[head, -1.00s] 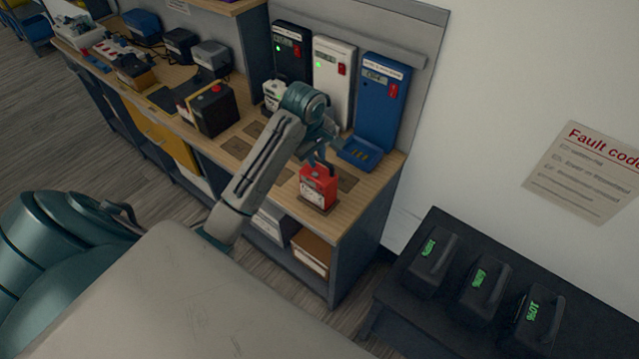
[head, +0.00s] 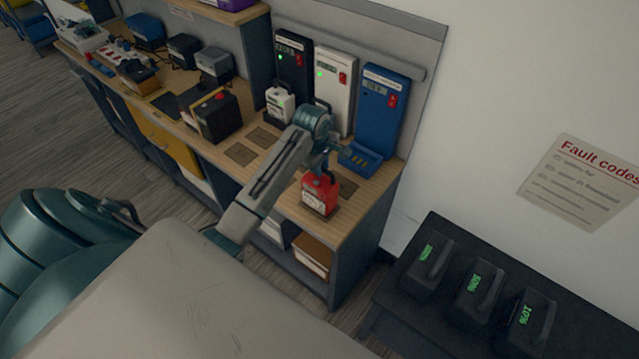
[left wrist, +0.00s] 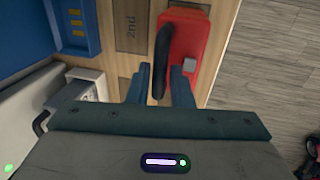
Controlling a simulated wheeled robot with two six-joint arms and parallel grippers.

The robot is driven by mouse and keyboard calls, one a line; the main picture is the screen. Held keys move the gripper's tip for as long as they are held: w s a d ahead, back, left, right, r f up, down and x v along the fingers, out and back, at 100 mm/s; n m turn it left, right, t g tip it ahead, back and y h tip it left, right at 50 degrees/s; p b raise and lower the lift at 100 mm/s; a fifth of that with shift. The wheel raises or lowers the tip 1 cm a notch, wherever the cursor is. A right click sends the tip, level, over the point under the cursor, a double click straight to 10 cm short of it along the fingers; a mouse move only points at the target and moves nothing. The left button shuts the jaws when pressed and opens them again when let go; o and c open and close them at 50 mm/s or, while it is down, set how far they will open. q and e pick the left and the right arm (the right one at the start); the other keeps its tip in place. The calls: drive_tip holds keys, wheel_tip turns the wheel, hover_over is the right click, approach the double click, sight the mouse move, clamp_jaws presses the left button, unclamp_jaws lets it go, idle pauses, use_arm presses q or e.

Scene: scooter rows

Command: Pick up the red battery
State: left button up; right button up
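The red battery (head: 319,195) stands upright on the wooden bench (head: 364,212) near its right front end. It has a white label on its side and a black handle on top. In the left wrist view the red battery (left wrist: 188,45) is at the top, with its black handle (left wrist: 160,60) between my fingers. My left gripper (head: 320,173) is right above the battery, pointing down. In the left wrist view its two fingers (left wrist: 161,84) stand apart on either side of the handle, with a narrow gap showing. My right gripper is not in view.
Black, white and blue charger units (head: 381,108) stand along the bench's back. A white battery (head: 280,103) and a black battery (head: 212,115) stand to the left. Brown marked pads (head: 240,153) lie bare. A dark table (head: 430,311) with three black batteries is at lower right.

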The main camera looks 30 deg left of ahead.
use_arm(q)
drive_tip(key=shift+w+f, duration=0.25)
drive_tip(key=shift+f, duration=0.55)
clamp_jaws()
idle(0.7)
drive_tip(key=shift+w+r, duration=0.15)
